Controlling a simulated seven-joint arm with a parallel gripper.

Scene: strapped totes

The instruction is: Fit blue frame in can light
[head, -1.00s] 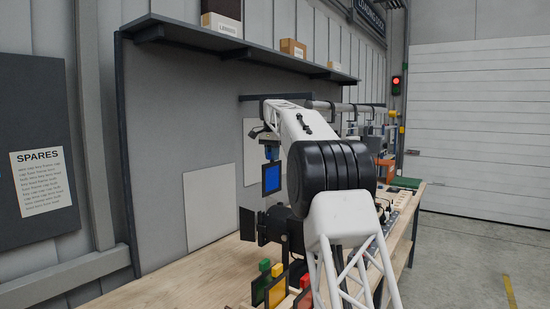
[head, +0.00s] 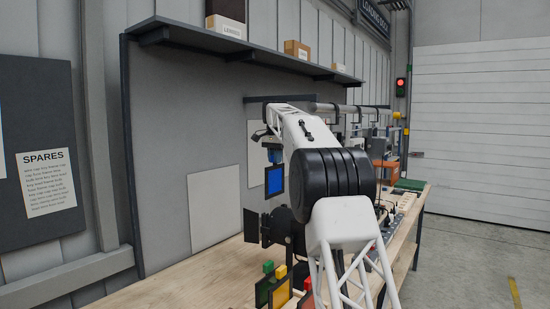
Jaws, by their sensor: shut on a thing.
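The blue frame (head: 274,180) is a dark-edged square with a blue sheet. It hangs upright below my gripper (head: 274,157), which is shut on its top. The can light (head: 279,224) is a black lamp with dark flaps, standing at the bench just below the blue frame. The frame appears above the can light and apart from it; the exact depth between them is hard to tell. My arm hides the can light's right side and part of the gripper.
Green-, yellow- and red-tabbed frames (head: 279,292) stand at the front of the wooden bench (head: 190,277), partly behind my arm. A shelf with boxes (head: 226,25) runs above. A pale panel (head: 214,208) leans on the back wall. The bench's left part is clear.

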